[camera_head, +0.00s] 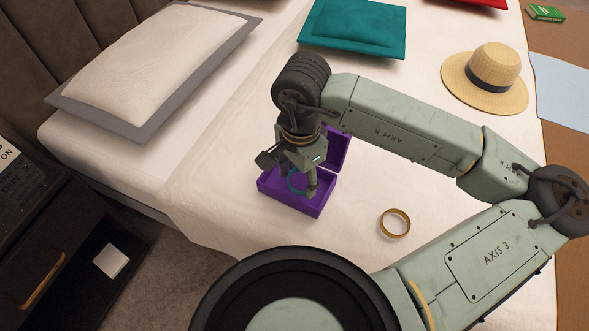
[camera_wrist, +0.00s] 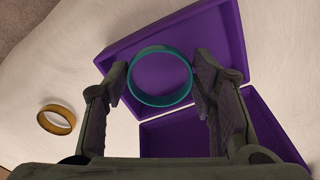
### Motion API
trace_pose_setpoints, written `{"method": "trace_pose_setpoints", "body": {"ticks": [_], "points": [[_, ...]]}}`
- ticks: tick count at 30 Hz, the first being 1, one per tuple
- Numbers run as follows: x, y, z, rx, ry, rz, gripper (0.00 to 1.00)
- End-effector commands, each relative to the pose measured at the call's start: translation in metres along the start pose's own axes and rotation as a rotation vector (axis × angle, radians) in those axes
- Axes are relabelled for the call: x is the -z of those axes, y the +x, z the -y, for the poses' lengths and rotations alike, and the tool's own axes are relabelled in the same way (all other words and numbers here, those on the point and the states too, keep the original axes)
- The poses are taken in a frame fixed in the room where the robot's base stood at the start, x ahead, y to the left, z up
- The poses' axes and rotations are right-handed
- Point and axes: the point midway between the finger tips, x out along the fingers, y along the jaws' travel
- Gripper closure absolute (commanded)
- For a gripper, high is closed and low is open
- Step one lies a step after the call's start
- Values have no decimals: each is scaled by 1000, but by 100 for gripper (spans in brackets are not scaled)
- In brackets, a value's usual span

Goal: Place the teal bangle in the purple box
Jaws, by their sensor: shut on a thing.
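The teal bangle (camera_head: 291,181) is between the fingers of my gripper (camera_head: 298,186), over the open purple box (camera_head: 290,203). In the wrist view the teal bangle (camera_wrist: 160,102) is a ring held across by the two fingertips of my gripper (camera_wrist: 160,78). The purple box (camera_wrist: 215,35) lies behind it, and the bangle is framed by the box's inside. I cannot tell whether the bangle touches the box floor. The box's lid (camera_head: 336,150) stands open at its back right. My gripper hides part of the box.
A gold bangle (camera_head: 394,223) lies on the white bed (camera_head: 345,240), right of the box. A straw hat (camera_head: 487,78), a teal cushion (camera_head: 352,28) and a grey-edged pillow (camera_head: 160,62) lie farther off. The bed around the box is mostly clear.

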Motion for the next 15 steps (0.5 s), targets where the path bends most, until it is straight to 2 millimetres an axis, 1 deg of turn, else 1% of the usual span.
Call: {"method": "trace_pose_setpoints", "body": {"ticks": [6,10,12,15], "points": [[0,2,20,-2,-1,1,70],[0,25,17,-1,2,4,70],[0,32,18,0,2,2,70],[0,37,18,0,1,0,70]]}}
